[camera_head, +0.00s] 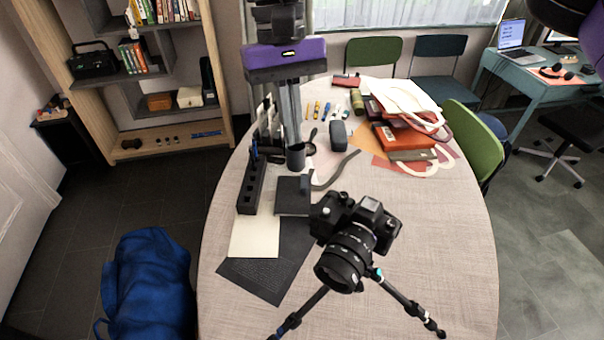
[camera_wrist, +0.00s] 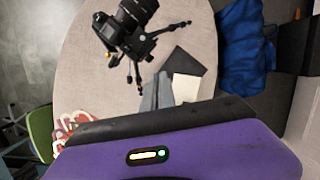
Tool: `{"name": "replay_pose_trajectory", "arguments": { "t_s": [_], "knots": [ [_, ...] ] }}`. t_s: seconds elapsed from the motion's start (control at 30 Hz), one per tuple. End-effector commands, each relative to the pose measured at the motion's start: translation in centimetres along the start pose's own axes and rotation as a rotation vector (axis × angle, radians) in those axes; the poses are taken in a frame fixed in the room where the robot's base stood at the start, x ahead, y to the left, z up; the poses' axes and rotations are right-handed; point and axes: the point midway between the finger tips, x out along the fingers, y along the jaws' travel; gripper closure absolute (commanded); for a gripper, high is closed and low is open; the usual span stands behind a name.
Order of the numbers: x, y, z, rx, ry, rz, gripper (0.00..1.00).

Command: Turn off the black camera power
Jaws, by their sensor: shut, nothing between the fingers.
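The black camera (camera_head: 350,228) stands on a small tripod near the front of the oval table (camera_head: 440,230), its lens facing down toward the front. In the wrist view the camera (camera_wrist: 122,30) is at the upper left, with its tripod legs spread on the table. Its power switch is too small to make out. My gripper (camera_head: 292,138), with a purple body and grey fingers, points down over the table, behind and left of the camera and apart from it. In the wrist view its fingers (camera_wrist: 158,85) are together and empty.
A black organizer (camera_head: 251,187), a dark cup (camera_head: 296,157), papers and a dark box (camera_head: 293,195) lie left of and behind the camera. Red and white bags (camera_head: 405,130) sit at the back right. The table's right front is clear.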

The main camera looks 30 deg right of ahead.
Motion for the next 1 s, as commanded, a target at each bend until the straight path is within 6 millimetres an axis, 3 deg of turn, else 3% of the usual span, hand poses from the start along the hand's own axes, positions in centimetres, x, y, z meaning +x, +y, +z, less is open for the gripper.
{"name": "replay_pose_trajectory", "arguments": {
  "t_s": [0.17, 0.57, 0.8, 1.0],
  "knots": [
    [1.9, 0.0, 0.1, 0.000, -0.003, 0.000, 1.00],
    [9.5, 0.0, 0.2, -0.001, -0.004, -0.001, 1.00],
    [10.2, 0.0, 2.9, -0.001, 0.000, 0.000, 1.00],
    [10.7, 0.0, 3.9, 0.000, 0.000, -0.001, 1.00]
  ]
}}
